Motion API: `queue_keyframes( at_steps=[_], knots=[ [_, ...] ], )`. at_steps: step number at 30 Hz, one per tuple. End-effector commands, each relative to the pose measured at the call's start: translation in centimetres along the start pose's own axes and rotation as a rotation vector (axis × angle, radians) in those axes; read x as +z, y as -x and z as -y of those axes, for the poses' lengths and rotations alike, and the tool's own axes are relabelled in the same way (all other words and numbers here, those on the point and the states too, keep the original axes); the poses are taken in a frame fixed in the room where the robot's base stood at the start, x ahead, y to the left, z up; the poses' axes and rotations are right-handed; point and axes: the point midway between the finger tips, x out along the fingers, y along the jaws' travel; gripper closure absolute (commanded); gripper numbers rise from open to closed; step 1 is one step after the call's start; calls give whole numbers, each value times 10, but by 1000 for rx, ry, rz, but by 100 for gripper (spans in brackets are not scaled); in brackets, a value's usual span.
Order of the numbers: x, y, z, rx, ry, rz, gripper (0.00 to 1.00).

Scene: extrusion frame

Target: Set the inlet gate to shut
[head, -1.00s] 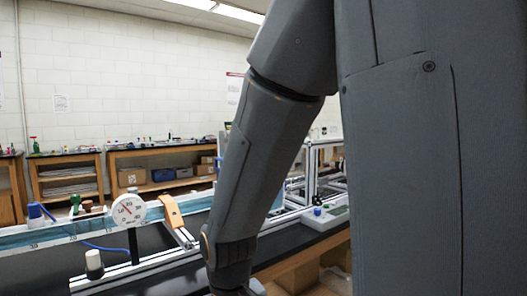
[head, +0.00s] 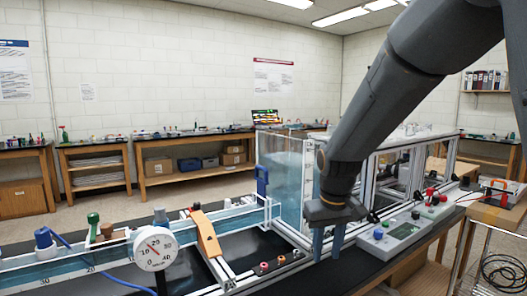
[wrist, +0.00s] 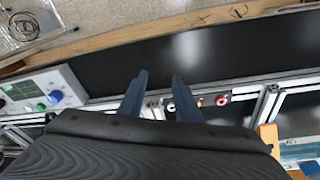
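A blue-handled upright piece (head: 262,181) stands where the clear water channel (head: 225,228) meets the tall water tank (head: 283,178); it looks like the inlet gate, but I cannot read its setting. My gripper (head: 328,243) points down over the black bench, right of and nearer than that piece, apart from it. In the wrist view, the two blue fingers of my gripper (wrist: 160,88) are apart with nothing between them. The blue handle is not visible in the wrist view.
A round white dial (head: 155,248) and an orange strap-like piece (head: 206,234) are on the channel at left. A grey-white box with knobs (head: 393,233) sits right of my gripper.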

Motion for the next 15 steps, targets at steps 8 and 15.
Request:
queue_keyframes(
  at_steps=[8,15],
  knots=[
    [-179,108,47,24,212,-145,69],
    [-263,166,92,40,338,-220,69]
  ],
)
